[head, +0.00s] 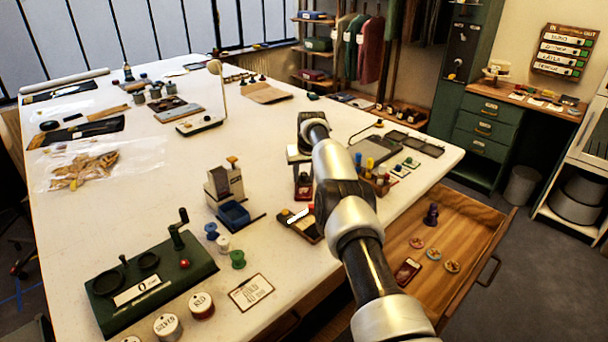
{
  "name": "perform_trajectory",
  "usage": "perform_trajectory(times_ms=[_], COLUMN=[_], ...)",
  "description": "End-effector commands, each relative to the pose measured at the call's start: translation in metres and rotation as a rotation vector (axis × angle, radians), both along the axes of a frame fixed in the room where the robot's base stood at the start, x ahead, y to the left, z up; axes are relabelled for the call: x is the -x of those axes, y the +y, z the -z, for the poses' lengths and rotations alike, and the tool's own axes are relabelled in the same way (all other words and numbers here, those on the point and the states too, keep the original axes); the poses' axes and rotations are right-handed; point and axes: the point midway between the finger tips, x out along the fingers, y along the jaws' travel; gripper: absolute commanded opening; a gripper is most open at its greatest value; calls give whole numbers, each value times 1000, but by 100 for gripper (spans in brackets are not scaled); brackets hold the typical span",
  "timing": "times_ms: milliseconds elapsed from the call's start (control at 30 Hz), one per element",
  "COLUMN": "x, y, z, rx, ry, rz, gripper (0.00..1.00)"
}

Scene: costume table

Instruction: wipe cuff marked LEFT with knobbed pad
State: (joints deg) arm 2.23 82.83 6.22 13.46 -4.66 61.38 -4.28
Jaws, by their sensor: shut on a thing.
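My arm reaches from the lower right over the table (110,215) and bends down at its far end. My gripper (302,186) points down there, partly hidden by my arm. It is shut on a small dark red thing (303,181), just above or at the tabletop. I cannot tell whether this is the knobbed pad. I cannot make out a cuff marked LEFT; no such lettering is readable, and my arm covers part of the table.
A small tray (311,236) lies in front of my gripper. A grey and blue device (226,190) stands to its left, a rack of coloured bottles (378,180) to its right. An open wooden drawer (465,222) juts out at right. Bare tabletop lies at centre left.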

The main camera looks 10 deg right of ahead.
Motion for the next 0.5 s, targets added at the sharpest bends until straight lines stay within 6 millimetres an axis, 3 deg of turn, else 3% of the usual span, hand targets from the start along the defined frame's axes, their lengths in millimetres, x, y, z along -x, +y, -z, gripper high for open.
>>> perform_trajectory(times_ms=[500], x=[17], y=[3], z=[3], rx=[1], ry=[-3], rz=[0], gripper=[9])
